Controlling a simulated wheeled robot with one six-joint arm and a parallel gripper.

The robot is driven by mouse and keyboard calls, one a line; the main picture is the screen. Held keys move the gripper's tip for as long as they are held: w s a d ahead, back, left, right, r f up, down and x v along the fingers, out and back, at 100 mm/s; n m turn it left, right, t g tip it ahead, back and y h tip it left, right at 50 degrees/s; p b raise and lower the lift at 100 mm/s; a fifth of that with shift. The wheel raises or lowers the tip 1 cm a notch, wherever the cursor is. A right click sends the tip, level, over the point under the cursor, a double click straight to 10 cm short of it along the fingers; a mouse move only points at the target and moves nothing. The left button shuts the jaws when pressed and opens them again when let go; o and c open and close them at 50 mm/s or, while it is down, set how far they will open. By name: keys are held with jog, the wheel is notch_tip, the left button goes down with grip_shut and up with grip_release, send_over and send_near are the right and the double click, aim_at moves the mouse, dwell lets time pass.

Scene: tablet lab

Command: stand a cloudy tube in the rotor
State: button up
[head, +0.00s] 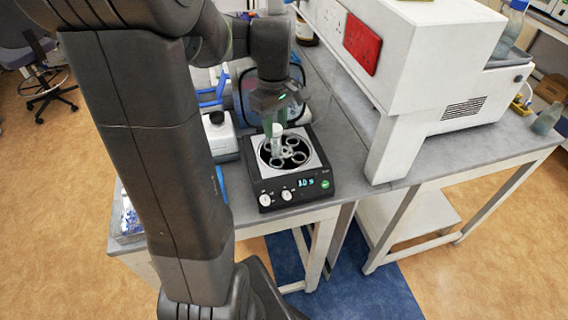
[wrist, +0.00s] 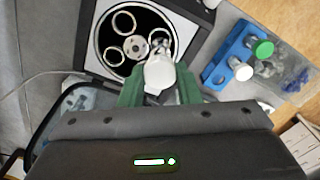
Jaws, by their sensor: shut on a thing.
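My gripper (head: 277,118) points down over the centrifuge, and its green fingers (wrist: 158,88) are shut on a white-capped tube (wrist: 158,72). The cap (head: 277,130) shows just below the fingers in the head view, with the tube's pale body under it. The rotor (wrist: 135,46) has several ring-shaped holders around a grey hub and sits in the open dark bowl of the centrifuge (head: 291,190). The tube is upright over one side of the rotor. I cannot tell whether its lower end is inside a ring. The cap and fingers hide part of the rotor in the wrist view.
A blue rack (wrist: 232,50) holds a green-capped tube (wrist: 263,48) and a white-capped tube (wrist: 243,72). A white device with a black knob (head: 220,136) stands left of the centrifuge. A large white machine (head: 400,80) with a red panel stands to its right.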

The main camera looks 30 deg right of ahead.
aim_at(276, 148)
jog(key=shift+f, duration=0.55)
jog(key=shift+f, duration=0.25)
jog(key=shift+f+b, duration=0.25)
jog(key=shift+b, duration=0.1)
jog(key=shift+f, duration=0.15)
jog(key=shift+f+b, duration=0.55)
jog(key=shift+f, duration=0.1)
jog(key=shift+f, duration=0.15)
dwell(0.3)
jog(key=shift+f+b, duration=0.8)
jog(key=shift+f, duration=0.25)
jog(key=shift+f, duration=0.2)
jog(key=shift+f+b, duration=0.95)
jog(key=shift+f, duration=0.15)
